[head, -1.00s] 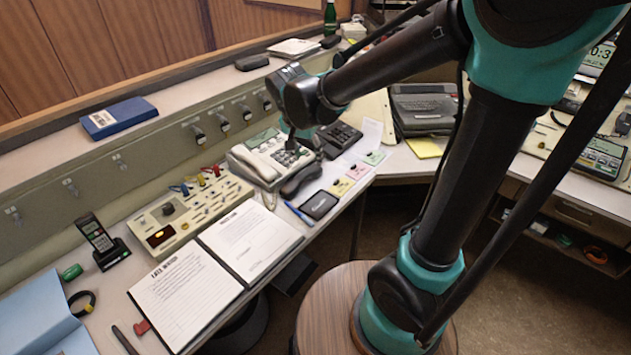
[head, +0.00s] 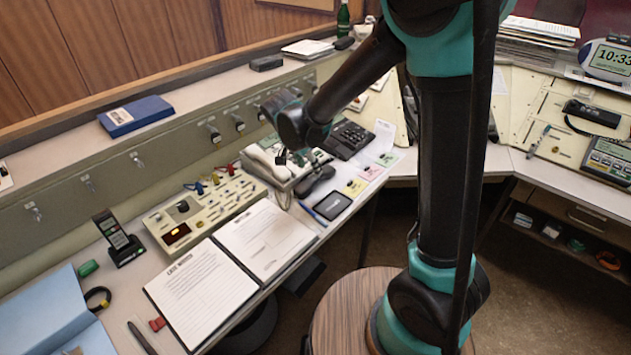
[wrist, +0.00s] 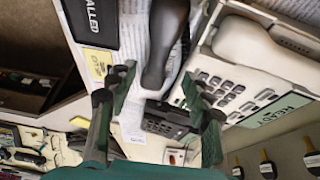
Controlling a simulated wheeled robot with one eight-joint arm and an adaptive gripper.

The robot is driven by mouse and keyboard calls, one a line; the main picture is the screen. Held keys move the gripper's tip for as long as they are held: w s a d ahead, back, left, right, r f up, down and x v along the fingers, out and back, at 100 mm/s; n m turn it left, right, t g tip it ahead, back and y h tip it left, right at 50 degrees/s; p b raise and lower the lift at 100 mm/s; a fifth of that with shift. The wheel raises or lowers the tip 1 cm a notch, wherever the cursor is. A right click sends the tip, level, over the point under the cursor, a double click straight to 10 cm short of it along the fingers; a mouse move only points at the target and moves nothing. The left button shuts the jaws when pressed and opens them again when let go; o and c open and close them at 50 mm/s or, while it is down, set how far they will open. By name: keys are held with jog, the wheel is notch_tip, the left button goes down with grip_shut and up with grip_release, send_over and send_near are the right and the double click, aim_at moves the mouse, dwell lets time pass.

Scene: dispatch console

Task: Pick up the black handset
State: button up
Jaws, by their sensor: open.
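The black handset (head: 316,181) lies on the desk just right of a white desk phone (head: 262,165) in the head view. In the wrist view the handset (wrist: 167,38) runs down from the top edge, and its lower end shows between my fingertips. My gripper (wrist: 160,84) is open, with one finger on each side of that end; I cannot tell its exact height or whether it touches. In the head view my gripper (head: 297,157) hangs over the phone area and partly hides the phone. The white phone's own handset (wrist: 262,45) is at the right of the wrist view.
A black keypad phone (head: 347,138) stands behind the handset. A black tablet-like pad (head: 332,206), a blue pen (head: 313,213) and coloured notes (head: 356,187) lie in front. An open logbook (head: 200,283) and a switch panel (head: 195,215) are to the left.

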aim_at(315, 180)
jog(key=shift+x, duration=3.45)
jog(key=shift+d, duration=0.2)
jog(key=shift+r, duration=0.1)
grip_shut()
